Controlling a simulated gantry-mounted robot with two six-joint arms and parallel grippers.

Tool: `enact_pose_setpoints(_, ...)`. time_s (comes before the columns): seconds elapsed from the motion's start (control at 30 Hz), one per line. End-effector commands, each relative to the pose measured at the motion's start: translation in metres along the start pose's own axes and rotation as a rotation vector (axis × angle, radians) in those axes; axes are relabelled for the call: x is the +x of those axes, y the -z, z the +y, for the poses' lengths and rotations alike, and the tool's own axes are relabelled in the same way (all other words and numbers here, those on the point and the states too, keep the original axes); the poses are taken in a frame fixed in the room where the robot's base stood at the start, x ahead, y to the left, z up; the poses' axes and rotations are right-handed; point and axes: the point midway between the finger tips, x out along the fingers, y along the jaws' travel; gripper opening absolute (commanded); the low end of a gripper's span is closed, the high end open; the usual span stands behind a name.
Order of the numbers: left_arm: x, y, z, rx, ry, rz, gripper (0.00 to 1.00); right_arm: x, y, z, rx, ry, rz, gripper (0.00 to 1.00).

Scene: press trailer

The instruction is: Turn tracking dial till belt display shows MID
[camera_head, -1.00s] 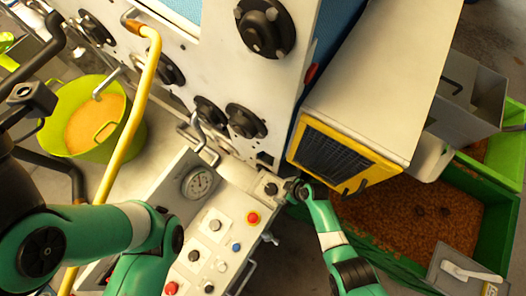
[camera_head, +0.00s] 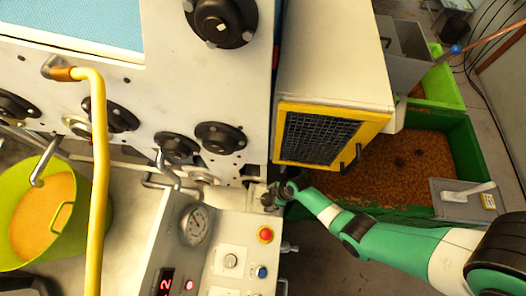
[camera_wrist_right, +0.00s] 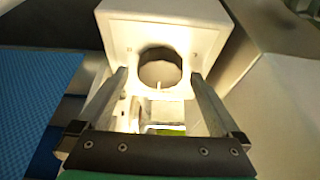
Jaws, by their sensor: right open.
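The control panel (camera_head: 205,235) shows in the head view with a small dark knob (camera_head: 267,199) at its upper right corner, which looks like the tracking dial. My right gripper (camera_head: 284,191) is right beside this knob; the head view does not show whether they touch. In the right wrist view, the open fingers of my right gripper (camera_wrist_right: 158,92) point toward a round grey face (camera_wrist_right: 160,68) on a pale box, with a visible gap between them. A red lit display (camera_head: 166,281) seems to read 2; no MID reading is visible. My left gripper is out of view.
The panel carries a gauge (camera_head: 195,225), a red button (camera_head: 265,235) and a blue button (camera_head: 261,271). A yellow-framed vent box (camera_head: 325,137) stands just above my right arm. A green crate (camera_head: 468,150) of brown granules is behind it. A yellow pipe (camera_head: 99,170) rises at left.

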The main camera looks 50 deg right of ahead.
Motion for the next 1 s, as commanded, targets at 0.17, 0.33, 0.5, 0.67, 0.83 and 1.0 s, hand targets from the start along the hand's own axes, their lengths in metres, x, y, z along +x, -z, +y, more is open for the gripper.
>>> enact_pose_setpoints(0.17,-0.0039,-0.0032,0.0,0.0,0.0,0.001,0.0,0.0053,-0.0015,0.0005,0.001,-0.001,0.0,1.0)
enact_pose_setpoints(0.33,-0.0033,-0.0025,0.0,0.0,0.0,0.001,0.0,0.0045,-0.0012,0.0004,0.001,-0.001,0.0,1.0)
enact_pose_setpoints(0.5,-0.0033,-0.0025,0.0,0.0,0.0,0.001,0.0,0.0046,-0.0012,0.0003,0.001,-0.001,0.0,0.69)
enact_pose_setpoints(0.67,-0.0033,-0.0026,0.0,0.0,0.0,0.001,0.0,0.0046,-0.0012,0.0003,0.001,-0.001,0.0,0.41)
enact_pose_setpoints(0.83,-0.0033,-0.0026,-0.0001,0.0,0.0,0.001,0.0,0.0046,-0.0012,0.0003,0.001,-0.001,0.0,0.18)
enact_pose_setpoints(1.0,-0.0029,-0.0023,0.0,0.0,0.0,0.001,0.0,0.0045,-0.0013,0.0001,0.012,-0.006,0.0,0.18)
